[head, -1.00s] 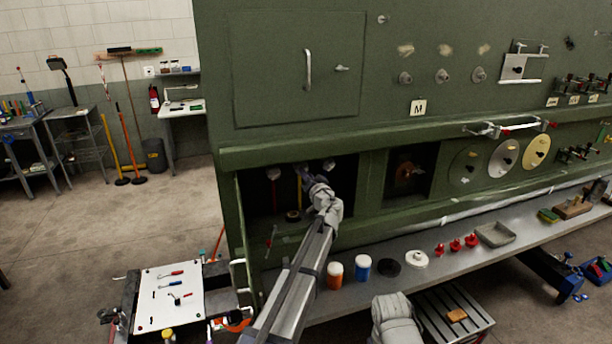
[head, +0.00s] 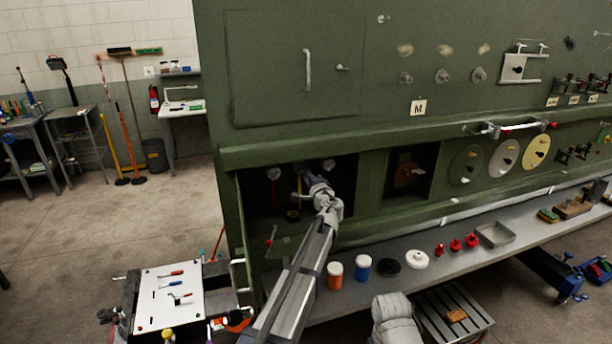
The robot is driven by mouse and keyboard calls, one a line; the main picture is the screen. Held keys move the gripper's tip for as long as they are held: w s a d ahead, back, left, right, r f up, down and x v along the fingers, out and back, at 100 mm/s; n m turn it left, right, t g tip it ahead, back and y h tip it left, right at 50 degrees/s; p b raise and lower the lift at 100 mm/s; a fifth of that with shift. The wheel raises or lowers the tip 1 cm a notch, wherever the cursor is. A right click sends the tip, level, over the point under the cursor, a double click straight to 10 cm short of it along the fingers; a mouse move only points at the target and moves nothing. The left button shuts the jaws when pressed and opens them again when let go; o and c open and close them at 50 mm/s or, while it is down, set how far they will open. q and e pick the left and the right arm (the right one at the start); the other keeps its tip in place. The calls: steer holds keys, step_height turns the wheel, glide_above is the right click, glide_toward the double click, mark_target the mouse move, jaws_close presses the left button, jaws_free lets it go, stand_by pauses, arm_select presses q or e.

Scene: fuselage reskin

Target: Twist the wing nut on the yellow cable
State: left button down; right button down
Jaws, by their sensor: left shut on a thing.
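The open bay (head: 262,195) in the green fuselage panel is dark inside. The yellow cable (head: 299,187) hangs upright in it and is partly covered by my left gripper. My left gripper (head: 304,179) reaches into the bay at the cable's upper part and is shut on the wing nut there. The wing nut itself is hidden by the fingers. My right gripper is out of view; only part of that arm shows at the bottom.
The bay's walls and lower edge sit close around my left arm. The grey shelf (head: 455,238) below holds an orange jar (head: 335,275), a blue jar (head: 362,266), discs and red knobs. A white tool board (head: 170,297) stands at lower left.

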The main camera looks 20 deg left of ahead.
arm_select(q)
steer(key=m, duration=1.1)
steer(key=shift+s+f+m, duration=0.1)
steer(key=shift+m, duration=0.6)
steer(key=c, duration=0.8)
jaws_free()
steer(key=shift+c, duration=0.2)
steer(key=shift+d, duration=0.1)
steer(key=v, duration=0.7)
steer(key=shift+s+d, duration=0.2)
steer(key=shift+s, duration=0.1)
